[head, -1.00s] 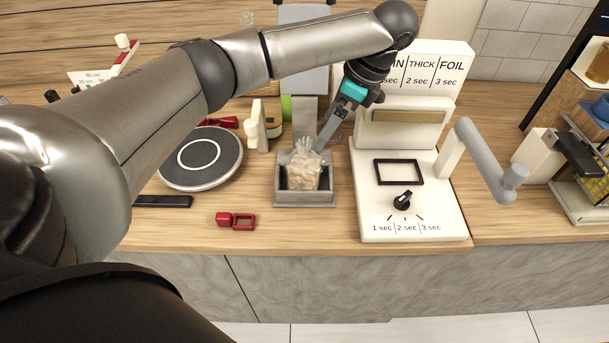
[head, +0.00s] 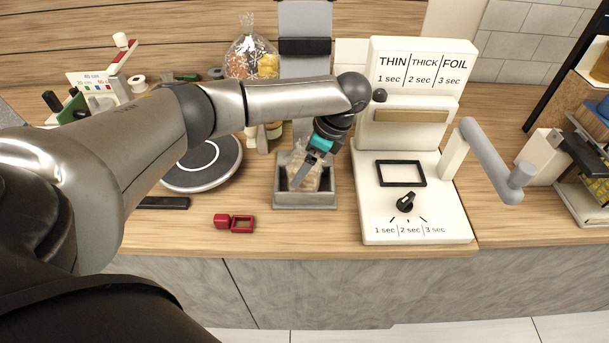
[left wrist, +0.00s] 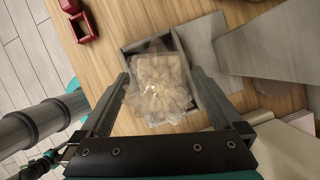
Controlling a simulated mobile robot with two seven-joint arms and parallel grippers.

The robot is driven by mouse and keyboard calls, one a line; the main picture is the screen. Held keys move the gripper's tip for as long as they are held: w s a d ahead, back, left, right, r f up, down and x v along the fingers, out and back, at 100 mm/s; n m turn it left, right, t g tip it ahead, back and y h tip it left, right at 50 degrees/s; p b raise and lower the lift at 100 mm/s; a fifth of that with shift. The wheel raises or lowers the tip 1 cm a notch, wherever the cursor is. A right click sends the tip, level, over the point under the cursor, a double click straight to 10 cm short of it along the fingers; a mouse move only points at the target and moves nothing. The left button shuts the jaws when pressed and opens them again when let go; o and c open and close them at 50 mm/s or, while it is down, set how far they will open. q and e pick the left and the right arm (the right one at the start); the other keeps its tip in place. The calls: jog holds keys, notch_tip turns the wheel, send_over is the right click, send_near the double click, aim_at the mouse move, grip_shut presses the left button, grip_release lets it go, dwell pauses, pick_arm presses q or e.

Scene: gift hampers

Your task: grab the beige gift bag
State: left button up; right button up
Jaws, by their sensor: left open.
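The beige gift bag (head: 312,181) is a clear bag with pale beige contents. It stands in a small grey open-topped tray (head: 305,200) on the wooden counter. My left gripper (head: 296,184) points down at the bag and partly covers it in the head view. In the left wrist view the bag (left wrist: 158,92) lies between the two spread fingers of my gripper (left wrist: 160,76), with its ruffled top toward the camera. The gripper is open; whether either finger touches the bag I cannot tell. My right gripper is not in view.
A white sealer (head: 415,225) with a dial and lever stands right of the tray. A round grey turntable (head: 201,165) is at the left, partly behind my arm. Small red pieces (head: 235,222) lie front left. Another filled clear bag (head: 250,58) stands at the back.

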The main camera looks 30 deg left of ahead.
pick_arm(q)
jog(key=c, duration=1.5)
